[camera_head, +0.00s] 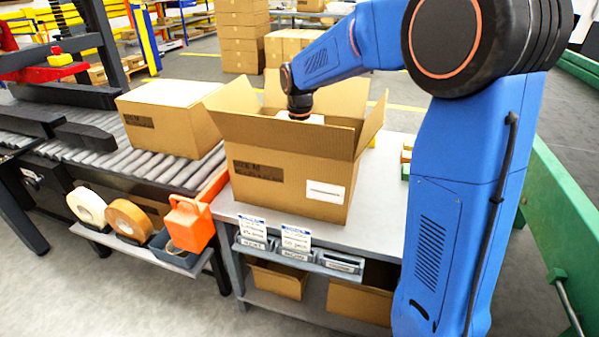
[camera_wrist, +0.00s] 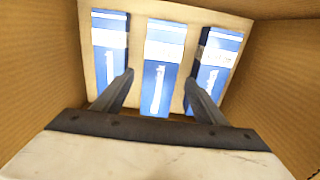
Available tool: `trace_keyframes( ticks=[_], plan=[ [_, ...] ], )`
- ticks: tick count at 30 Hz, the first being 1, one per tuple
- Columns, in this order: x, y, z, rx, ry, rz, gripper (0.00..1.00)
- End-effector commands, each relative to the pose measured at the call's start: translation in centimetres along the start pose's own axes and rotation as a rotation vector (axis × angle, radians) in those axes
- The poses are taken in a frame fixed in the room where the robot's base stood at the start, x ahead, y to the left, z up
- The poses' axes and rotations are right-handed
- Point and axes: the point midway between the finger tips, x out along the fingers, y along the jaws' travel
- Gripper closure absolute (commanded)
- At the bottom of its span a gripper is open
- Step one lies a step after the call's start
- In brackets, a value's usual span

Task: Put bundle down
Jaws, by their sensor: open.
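An open cardboard box (camera_head: 285,178) stands on a grey table, its flaps up. My arm reaches down into it, so my gripper's fingers are hidden by the box wall in the head view. In the wrist view my gripper (camera_wrist: 158,80) is open inside the box. Three blue-and-white bundles lie in a row below it: a left bundle (camera_wrist: 109,40), a middle bundle (camera_wrist: 163,50) and a right bundle (camera_wrist: 219,50). The middle bundle lies between the two spread fingers, with gaps visible on both sides. The fingers overlap the inner edges of the outer bundles in the picture.
The box walls (camera_wrist: 285,70) rise close on both sides of my gripper. A closed carton (camera_head: 170,115) sits on the roller conveyor (camera_head: 95,157) to the left. Tape rolls and an orange tool (camera_head: 189,224) stand at the front left. A green rail (camera_head: 565,230) runs along the right.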

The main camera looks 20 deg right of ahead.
Motion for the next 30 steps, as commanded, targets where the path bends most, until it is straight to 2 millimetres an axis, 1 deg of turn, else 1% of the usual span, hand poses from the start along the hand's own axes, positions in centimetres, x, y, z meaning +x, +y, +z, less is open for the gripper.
trace_keyframes(
  ticks=[1, 6, 10, 15, 25, 28, 30],
  plan=[
    [-1.0, 0.0, 0.0, 0.000, -0.002, 0.002, 0.35],
    [-3.9, 0.0, 0.0, 0.000, -0.001, 0.001, 0.35],
    [-5.2, 0.0, 0.0, 0.000, 0.000, 0.000, 0.35],
    [-5.9, 0.0, 0.0, 0.000, 0.001, 0.000, 0.35],
    [-6.0, 0.0, 0.0, 0.007, 0.001, 0.002, 0.35],
    [-6.3, 0.1, 0.2, 0.064, 0.000, 0.027, 0.35],
    [-6.9, 0.3, 0.5, 0.155, 0.002, 0.065, 0.35]
  ],
)
